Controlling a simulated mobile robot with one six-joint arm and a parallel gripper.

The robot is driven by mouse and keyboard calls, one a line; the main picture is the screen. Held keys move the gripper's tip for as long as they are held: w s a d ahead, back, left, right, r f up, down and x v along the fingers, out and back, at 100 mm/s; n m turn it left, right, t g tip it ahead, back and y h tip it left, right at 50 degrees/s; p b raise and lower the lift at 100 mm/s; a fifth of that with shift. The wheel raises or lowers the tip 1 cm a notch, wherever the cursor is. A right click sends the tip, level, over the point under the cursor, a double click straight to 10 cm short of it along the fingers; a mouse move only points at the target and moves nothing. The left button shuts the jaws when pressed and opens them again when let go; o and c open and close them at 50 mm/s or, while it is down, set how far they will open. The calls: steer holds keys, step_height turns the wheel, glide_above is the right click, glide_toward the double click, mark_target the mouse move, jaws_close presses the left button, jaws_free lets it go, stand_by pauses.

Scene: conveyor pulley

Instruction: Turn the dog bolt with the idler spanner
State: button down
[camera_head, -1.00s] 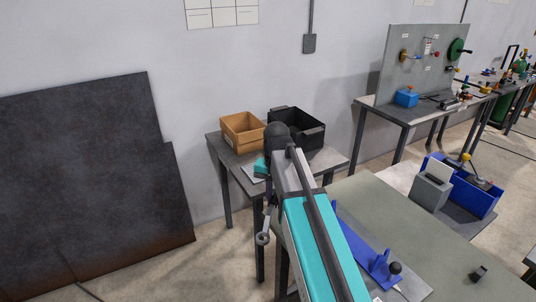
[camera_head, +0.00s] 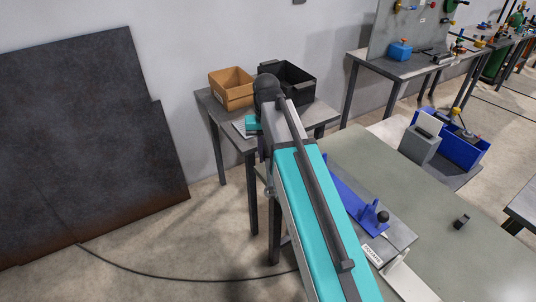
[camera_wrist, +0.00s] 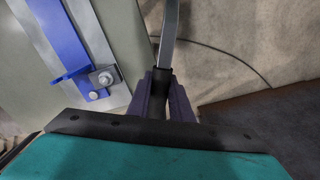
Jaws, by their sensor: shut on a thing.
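My gripper (camera_wrist: 163,92) is shut on the grey shank of a spanner (camera_wrist: 170,35), which runs up out of the top of the wrist view. The spanner's far end is out of that view. In the head view the arm hides most of the gripper, and a small part of the spanner (camera_head: 268,191) seems to show beside the arm. A hex bolt (camera_wrist: 104,78) sits by a blue bracket (camera_wrist: 68,45) on a grey strip, left of the gripper and apart from it. I cannot tell for sure that it is the dog bolt.
A blue fixture (camera_head: 350,202) with a black knob lies on the green-topped bench (camera_head: 440,225). An orange bin (camera_head: 231,90) and a black bin (camera_head: 298,85) stand on a small table behind. A dark sheet (camera_head: 80,140) leans on the wall. A cable crosses the floor.

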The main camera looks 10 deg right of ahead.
steer(key=n, duration=0.7)
stand_by(0.3)
steer(key=shift+s, duration=0.1)
